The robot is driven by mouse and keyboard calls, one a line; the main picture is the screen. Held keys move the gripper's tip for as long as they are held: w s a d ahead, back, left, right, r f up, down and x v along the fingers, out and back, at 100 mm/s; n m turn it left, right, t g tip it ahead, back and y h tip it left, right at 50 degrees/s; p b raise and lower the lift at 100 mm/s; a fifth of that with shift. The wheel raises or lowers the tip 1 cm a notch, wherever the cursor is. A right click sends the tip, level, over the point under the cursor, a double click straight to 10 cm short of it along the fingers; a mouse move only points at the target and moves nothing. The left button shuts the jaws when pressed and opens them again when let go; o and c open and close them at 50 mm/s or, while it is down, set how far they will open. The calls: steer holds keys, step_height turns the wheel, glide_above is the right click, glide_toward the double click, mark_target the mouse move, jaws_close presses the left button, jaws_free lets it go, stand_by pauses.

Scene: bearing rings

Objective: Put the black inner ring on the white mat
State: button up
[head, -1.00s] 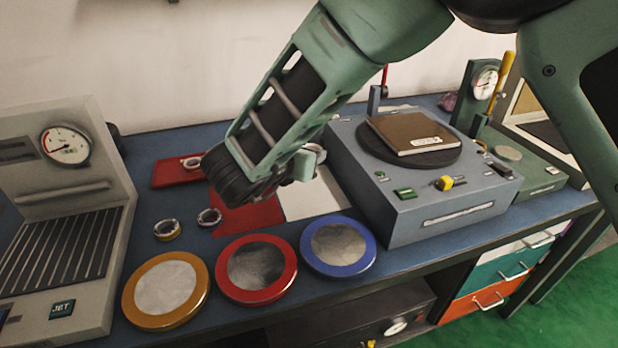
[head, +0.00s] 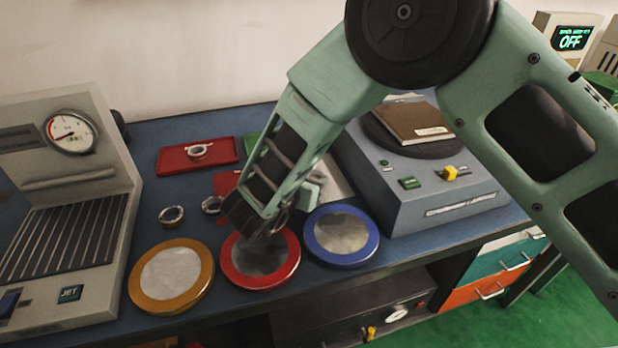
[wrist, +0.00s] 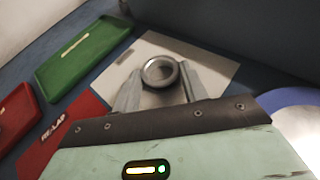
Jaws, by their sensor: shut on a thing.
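My gripper (wrist: 155,98) is shut on a small ring (wrist: 160,84), which looks dark grey with a dark opening facing the wrist camera. The white mat (wrist: 215,68) lies behind the ring in the wrist view; I cannot tell how high the ring is above it. In the head view the mat (head: 338,186) is partly hidden by my arm. My gripper (head: 308,190) is near the mat's left part there, and the held ring is mostly hidden.
A red tray (head: 175,160) holds a ring. Two rings (head: 171,216) lie left of the red mat (wrist: 82,105). A green tray (wrist: 85,55) is at the back. Yellow (head: 205,290), red (head: 290,270) and blue (head: 370,245) rimmed discs line the front. A grey machine (head: 400,205) stands right.

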steer(key=shift+f, duration=0.1)
steer(key=o, duration=1.1)
